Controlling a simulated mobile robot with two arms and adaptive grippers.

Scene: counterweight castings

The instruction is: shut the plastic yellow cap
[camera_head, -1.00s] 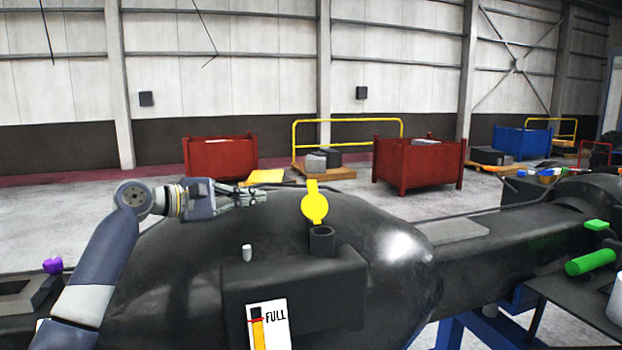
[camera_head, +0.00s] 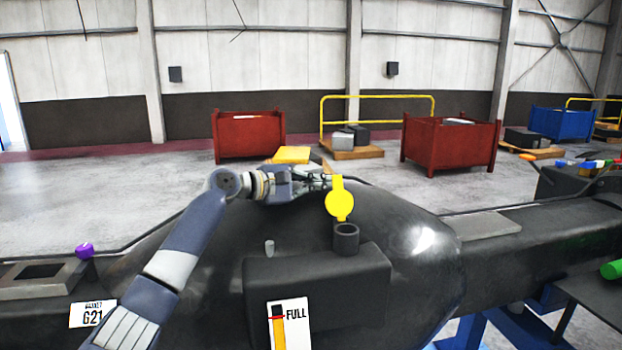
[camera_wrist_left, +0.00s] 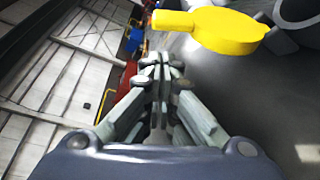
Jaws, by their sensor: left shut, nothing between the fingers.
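The yellow cap (camera_head: 340,203) stands open, upright above the back rim of a short black filler neck (camera_head: 346,236). The neck rises from a dark box on the large black casting. In the left wrist view the cap (camera_wrist_left: 222,29) shows as a round disc with a tab, to the upper right of my fingers, and part of the neck (camera_wrist_left: 297,10) is at the top right corner. My left gripper (camera_head: 327,182) is shut and empty, just left of the cap's upper part; in the wrist view its fingertips (camera_wrist_left: 161,60) meet. The right gripper is not in view.
A small grey peg (camera_head: 269,247) stands left of the neck. A FULL level label (camera_head: 289,325) is on the box front. A purple knob (camera_head: 84,250) is at far left. Red bins (camera_head: 249,136) and a yellow-railed cart stand on the floor behind, well away.

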